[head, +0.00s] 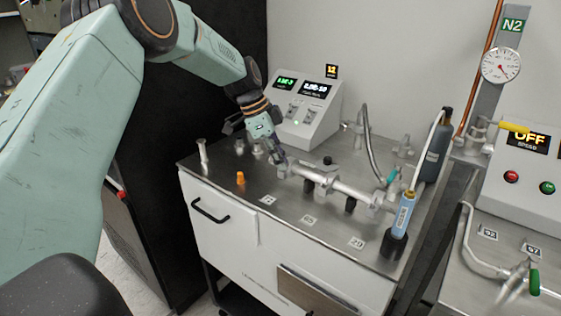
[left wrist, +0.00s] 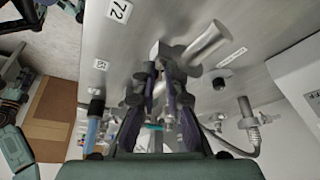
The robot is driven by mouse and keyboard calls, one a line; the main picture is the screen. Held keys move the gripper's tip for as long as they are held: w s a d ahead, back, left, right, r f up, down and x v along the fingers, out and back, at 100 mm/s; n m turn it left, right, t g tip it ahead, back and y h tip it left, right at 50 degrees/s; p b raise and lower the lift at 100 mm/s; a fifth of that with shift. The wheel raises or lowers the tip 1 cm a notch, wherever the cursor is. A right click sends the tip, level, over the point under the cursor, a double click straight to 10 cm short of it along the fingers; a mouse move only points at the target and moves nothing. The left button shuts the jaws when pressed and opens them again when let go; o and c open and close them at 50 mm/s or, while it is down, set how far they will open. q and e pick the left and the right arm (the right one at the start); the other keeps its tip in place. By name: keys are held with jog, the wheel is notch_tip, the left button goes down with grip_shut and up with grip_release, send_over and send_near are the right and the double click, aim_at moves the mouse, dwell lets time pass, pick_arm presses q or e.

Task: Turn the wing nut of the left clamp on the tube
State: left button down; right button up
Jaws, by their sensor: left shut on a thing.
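The metal tube (head: 345,188) lies across the steel bench top, held by clamps along its length. My left gripper (head: 279,158) is at the tube's left end, over the left clamp (head: 283,169). In the left wrist view, the fingers of my left gripper (left wrist: 160,72) are close together at the clamp beside the bright tube (left wrist: 207,42). They are shut on the wing nut, which is small and mostly hidden between the fingertips. My right gripper is in neither view.
An orange piece (head: 240,178) and a small metal fitting (head: 202,152) stand at the bench's left. A blue-labelled cylinder (head: 404,212) in a black holder stands front right. The bench's front strip is mostly clear.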

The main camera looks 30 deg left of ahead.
pick_arm(q)
jog(key=m+g, duration=0.1)
jog(key=m, duration=0.1)
jog(key=m+g+p, duration=0.1)
jog(key=m, duration=0.2)
jog(key=shift+w+a, duration=0.1)
jog(key=shift+a, duration=0.05)
dwell(0.4)
dwell(1.2)
jog(key=c, duration=1.4)
grip_release()
jog(key=shift+h, duration=0.3)
jog(key=shift+c, duration=0.2)
jog(key=shift+w, duration=0.1)
jog(key=v, duration=0.8)
